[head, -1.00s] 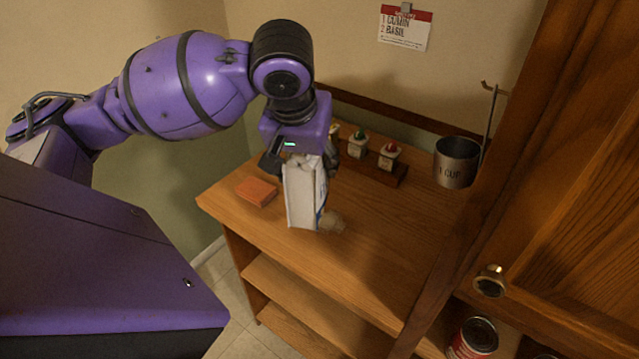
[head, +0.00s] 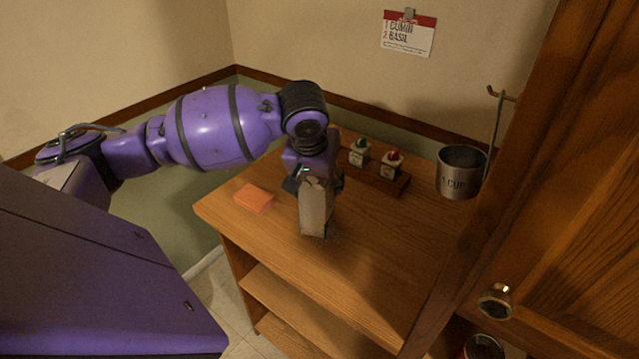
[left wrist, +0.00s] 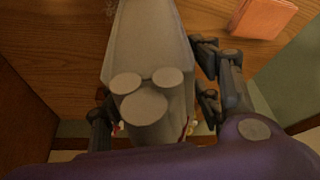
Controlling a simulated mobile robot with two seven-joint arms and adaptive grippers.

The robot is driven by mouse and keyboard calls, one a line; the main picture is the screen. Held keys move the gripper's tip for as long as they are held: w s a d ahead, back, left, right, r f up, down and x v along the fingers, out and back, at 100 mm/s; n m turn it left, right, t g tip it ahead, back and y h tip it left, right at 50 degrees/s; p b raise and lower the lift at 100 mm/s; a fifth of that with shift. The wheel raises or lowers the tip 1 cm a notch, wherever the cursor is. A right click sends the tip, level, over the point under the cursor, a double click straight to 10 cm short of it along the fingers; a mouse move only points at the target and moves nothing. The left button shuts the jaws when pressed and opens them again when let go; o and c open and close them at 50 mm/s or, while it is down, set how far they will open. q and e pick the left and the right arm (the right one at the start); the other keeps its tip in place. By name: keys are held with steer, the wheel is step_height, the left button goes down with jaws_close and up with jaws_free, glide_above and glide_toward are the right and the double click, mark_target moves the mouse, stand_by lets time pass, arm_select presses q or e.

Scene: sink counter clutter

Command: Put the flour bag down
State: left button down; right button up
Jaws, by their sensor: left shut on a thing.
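The flour bag (head: 314,207) is a pale, upright block over the wooden counter (head: 370,250), near its middle. My left gripper (head: 315,180) is shut on the bag from above, with a finger on each side. In the left wrist view the grey-white bag (left wrist: 150,45) fills the space between the fingers of my left gripper (left wrist: 155,85). I cannot tell for certain whether the bag's bottom touches the counter. My right gripper is not in view.
An orange sponge (head: 255,198) lies left of the bag. A wooden rack (head: 375,179) with small spice jars (head: 391,164) stands behind, and a metal cup (head: 459,172) at the right back. A wooden cabinet door (head: 570,230) stands at right. The counter's front right is clear.

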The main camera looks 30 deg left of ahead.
arm_select(q)
steer(key=shift+f, duration=0.25)
steer(key=c, duration=0.6)
jaws_free()
steer(key=shift+f, duration=0.15)
